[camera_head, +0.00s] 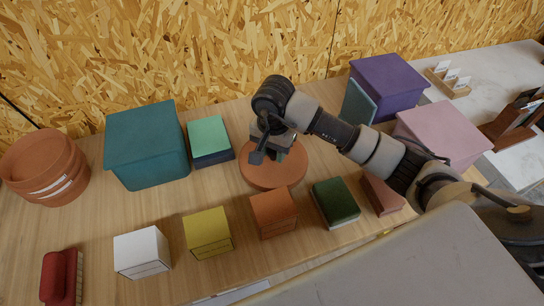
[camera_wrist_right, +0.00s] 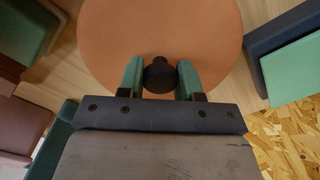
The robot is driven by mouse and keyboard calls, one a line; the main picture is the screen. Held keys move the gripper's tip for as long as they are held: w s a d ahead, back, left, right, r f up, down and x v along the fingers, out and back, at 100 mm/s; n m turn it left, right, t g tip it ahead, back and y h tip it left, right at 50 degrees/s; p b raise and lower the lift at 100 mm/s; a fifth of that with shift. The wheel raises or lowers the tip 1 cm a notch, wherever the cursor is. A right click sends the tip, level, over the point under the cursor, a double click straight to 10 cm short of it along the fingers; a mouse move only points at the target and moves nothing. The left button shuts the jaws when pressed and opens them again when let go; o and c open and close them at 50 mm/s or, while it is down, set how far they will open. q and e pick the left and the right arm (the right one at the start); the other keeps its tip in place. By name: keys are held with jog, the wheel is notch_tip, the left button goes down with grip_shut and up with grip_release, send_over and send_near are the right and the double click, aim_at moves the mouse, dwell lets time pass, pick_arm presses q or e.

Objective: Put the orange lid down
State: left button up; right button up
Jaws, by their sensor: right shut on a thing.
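The orange lid (camera_head: 262,179) is a flat round disc with a dark knob (camera_wrist_right: 159,75), in the middle of the bench in the head view. It shows large at the top of the wrist view (camera_wrist_right: 160,25). My right gripper (camera_head: 279,150) is above it, with its two green-padded fingers on either side of the knob, shut on it. The lid looks level; whether it touches the wood or hangs slightly above cannot be told. My left gripper is not in view.
A teal box (camera_head: 147,147) and a green-topped block (camera_head: 209,141) stand left of the lid. An orange block (camera_head: 273,213), yellow block (camera_head: 208,232) and green block (camera_head: 335,202) line the front. A round terracotta tub (camera_head: 45,172) stands far left. Purple (camera_head: 390,85) and pink (camera_head: 445,133) boxes are right.

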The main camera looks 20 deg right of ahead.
aim_at(273, 159)
jog(key=shift+f, duration=1.65)
jog(key=shift+f, duration=0.2)
jog(key=o, duration=0.9)
jog(key=shift+o, duration=0.2)
jog(key=shift+r, duration=0.2)
